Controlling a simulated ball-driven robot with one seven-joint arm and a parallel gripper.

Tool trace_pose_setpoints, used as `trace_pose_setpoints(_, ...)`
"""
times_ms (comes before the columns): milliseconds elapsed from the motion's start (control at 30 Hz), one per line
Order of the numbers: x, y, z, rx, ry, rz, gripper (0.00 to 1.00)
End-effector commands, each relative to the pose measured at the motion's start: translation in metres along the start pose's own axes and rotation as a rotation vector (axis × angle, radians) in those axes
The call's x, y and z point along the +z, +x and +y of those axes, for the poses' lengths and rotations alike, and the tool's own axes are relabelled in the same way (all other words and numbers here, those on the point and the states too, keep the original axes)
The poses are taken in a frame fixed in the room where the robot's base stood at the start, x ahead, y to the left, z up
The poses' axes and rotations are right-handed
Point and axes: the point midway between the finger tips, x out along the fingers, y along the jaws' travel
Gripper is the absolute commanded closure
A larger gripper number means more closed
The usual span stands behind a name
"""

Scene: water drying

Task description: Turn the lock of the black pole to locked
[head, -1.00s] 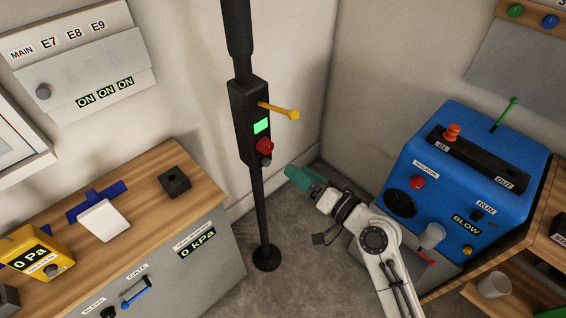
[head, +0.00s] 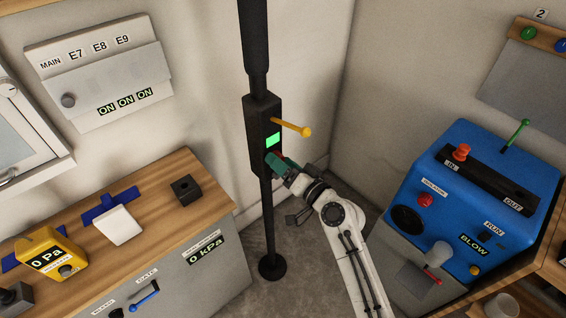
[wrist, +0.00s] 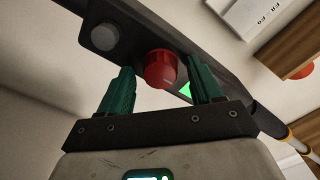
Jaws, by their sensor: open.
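The black pole (head: 268,225) stands upright near the room's corner, with a black box (head: 254,128) on it. The box bears a yellow lever (head: 292,127) and a lit green display (head: 272,140). A red knob (wrist: 161,69) and a dark grey knob (wrist: 104,37) sit on the box in the wrist view. My gripper (wrist: 154,88) has teal fingers and is open. The red knob lies between and just beyond its fingertips; contact cannot be told. In the head view my gripper (head: 274,163) is at the lower part of the box and mostly hides the knobs.
A blue machine (head: 470,185) stands at the right. A wooden-topped cabinet (head: 160,215) with a yellow gauge (head: 48,258) stands at the left. A grey wall panel (head: 105,85) hangs above it. Floor shows around the pole's foot.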

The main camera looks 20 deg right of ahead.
Motion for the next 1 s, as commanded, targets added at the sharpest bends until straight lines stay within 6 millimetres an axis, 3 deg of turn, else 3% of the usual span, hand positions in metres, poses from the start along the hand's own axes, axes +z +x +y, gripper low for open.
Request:
trace_pose_setpoints(133,0.0,-0.0001,-0.0001,0.0,0.0,0.0,0.36)
trace_pose_setpoints(700,-0.0001,-0.0004,-0.0001,0.0,0.0,0.0,0.9)
trace_pose_setpoints(1000,-0.0003,-0.0005,0.0001,0.0,0.033,0.0,0.91)
